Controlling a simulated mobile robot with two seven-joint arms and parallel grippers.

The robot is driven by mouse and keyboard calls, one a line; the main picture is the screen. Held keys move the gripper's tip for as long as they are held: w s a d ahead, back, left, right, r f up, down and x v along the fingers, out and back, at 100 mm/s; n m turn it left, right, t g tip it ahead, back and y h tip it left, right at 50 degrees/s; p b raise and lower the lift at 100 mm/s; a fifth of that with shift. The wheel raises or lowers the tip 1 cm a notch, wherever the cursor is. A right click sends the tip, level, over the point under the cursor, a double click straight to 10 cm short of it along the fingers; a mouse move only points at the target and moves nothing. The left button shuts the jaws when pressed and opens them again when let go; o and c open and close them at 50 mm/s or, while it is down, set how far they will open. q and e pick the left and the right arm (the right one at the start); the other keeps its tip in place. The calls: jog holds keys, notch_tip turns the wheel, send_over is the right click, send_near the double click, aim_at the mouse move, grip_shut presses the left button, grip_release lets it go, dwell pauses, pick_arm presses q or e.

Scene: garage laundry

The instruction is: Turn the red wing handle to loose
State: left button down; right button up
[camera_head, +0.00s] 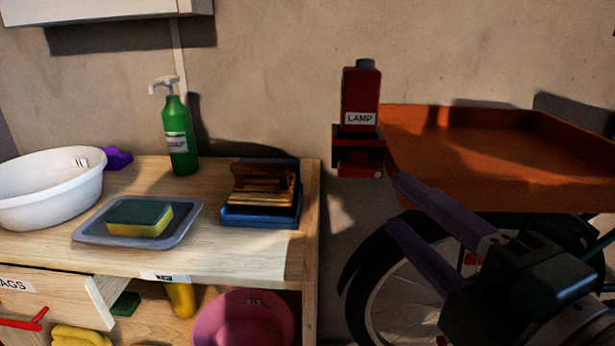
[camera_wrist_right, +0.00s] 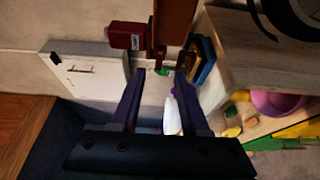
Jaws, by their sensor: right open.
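No red wing handle can be made out for certain. A red lamp (camera_head: 361,95) labelled LAMP stands upright in a black and red holder (camera_head: 358,160) at the left end of the orange tray. The lamp also shows in the right wrist view (camera_wrist_right: 126,36), beyond my fingers. A small red part (camera_head: 470,258) shows behind my right gripper, too hidden to identify. My right gripper (camera_head: 394,202) is open and empty, its purple fingers pointing up-left, below and right of the lamp holder in the picture. Its fingers also show in the right wrist view (camera_wrist_right: 158,80). My left gripper is out of view.
The orange tray (camera_head: 480,150) sits above a bicycle wheel (camera_head: 352,275). The wooden bench (camera_head: 265,245) at left holds a white basin (camera_head: 45,190), green bottle (camera_head: 178,135), sponge tray (camera_head: 190,225) and brush on a blue base (camera_head: 255,217). A red drawer pull (camera_head: 22,323) is at lower left.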

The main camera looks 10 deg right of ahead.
aim_at(365, 174)
jog(key=w, duration=0.5)
jog(key=w+a+p, duration=0.1)
jog(key=w, duration=0.2)
grip_shut()
